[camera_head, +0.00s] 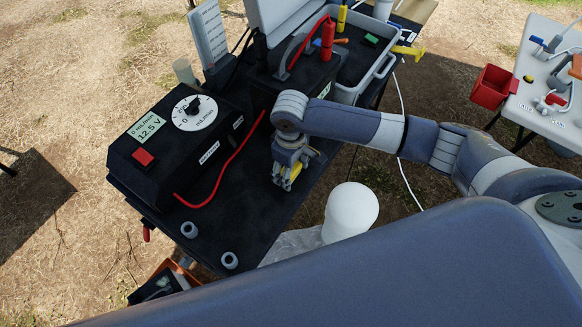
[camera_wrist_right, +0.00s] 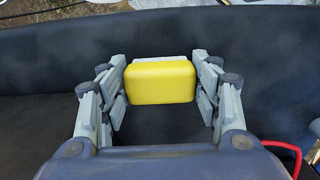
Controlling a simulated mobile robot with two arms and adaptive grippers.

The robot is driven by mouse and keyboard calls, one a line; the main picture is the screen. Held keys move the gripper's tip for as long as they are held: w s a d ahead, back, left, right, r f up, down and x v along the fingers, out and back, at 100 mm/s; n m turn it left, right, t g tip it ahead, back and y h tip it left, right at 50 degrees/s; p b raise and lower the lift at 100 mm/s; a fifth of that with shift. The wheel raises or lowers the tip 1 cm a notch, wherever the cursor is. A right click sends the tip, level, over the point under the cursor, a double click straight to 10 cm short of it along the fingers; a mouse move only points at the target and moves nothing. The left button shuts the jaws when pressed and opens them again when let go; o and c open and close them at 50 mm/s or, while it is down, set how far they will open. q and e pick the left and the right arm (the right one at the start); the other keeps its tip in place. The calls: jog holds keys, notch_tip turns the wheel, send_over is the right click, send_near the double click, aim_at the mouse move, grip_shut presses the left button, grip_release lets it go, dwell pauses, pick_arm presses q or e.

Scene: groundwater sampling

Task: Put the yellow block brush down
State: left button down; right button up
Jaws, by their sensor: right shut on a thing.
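The yellow block brush (camera_wrist_right: 160,82) sits between the fingers of my right gripper (camera_wrist_right: 160,98) in the right wrist view, its yellow face toward the camera and a pale strip along its far edge. In the head view my right gripper (camera_head: 287,180) points down over the black table (camera_head: 245,215), shut on the brush, with a bit of yellow showing between the fingers. I cannot tell whether the brush touches the table top. My left gripper is not in view.
A black pump controller (camera_head: 180,145) with a dial stands left of the gripper, a red cable (camera_head: 235,160) between them. A grey bin (camera_head: 352,88) is behind. Two grey rings (camera_head: 230,260) lie near the front edge. A white round object (camera_head: 350,210) is at right.

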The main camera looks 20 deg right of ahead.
jog(key=o, duration=1.1)
notch_tip(320, 180, up, 12)
jog(key=shift+s+a+r, duration=0.1)
dwell(0.4)
